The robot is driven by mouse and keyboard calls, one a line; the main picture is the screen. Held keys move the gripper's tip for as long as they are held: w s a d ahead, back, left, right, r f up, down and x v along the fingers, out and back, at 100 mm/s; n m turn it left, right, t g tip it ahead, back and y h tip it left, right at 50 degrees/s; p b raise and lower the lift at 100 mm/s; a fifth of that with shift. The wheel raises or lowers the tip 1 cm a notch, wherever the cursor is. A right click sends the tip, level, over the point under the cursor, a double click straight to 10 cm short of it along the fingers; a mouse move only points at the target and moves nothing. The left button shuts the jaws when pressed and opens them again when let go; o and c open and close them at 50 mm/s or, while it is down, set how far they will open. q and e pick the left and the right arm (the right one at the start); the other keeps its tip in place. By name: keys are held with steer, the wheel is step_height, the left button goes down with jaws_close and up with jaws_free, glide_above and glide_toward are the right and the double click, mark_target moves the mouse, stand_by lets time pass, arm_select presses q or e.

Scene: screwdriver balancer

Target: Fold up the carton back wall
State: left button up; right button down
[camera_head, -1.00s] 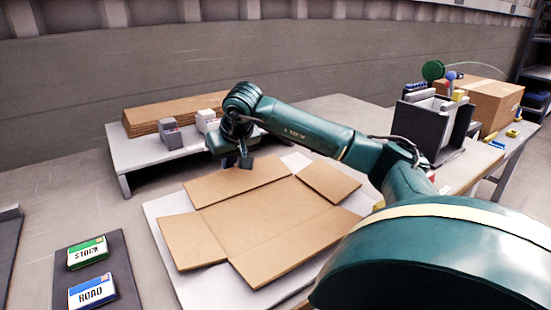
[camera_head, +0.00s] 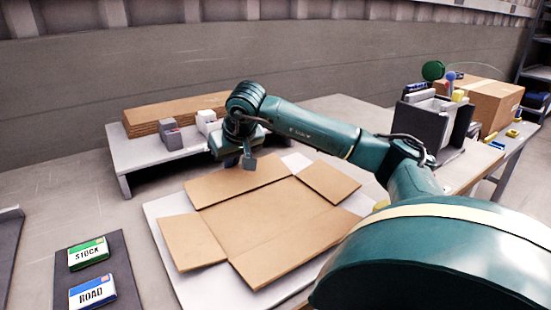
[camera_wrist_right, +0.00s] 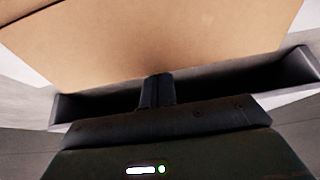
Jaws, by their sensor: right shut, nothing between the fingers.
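The carton (camera_head: 262,225) lies as a flat brown blank with its flaps spread out on a white board (camera_head: 170,262). Its back wall (camera_head: 238,182) is the flap at the far edge and looks flat. My right gripper (camera_head: 248,164) is shut and empty, pointing down at the far edge of that back wall. In the right wrist view the shut fingers (camera_wrist_right: 157,88) show against the edge of the brown cardboard (camera_wrist_right: 160,40). I cannot tell whether they touch it. My left gripper is in neither view.
A low grey shelf (camera_head: 122,165) with stacked brown cardboard (camera_head: 165,112) and small grey boxes stands behind the carton. A dark holder (camera_head: 440,120) and a closed brown box (camera_head: 493,104) are at the right. STOCK (camera_head: 88,253) and ROAD (camera_head: 92,291) packs lie on a dark mat at the front left.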

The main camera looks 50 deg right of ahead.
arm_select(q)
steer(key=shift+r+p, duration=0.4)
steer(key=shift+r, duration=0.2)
arm_select(e)
steer(key=shift+s+a+r, duration=0.1)
steer(key=shift+s+r, duration=0.15)
steer(key=shift+r, duration=0.4)
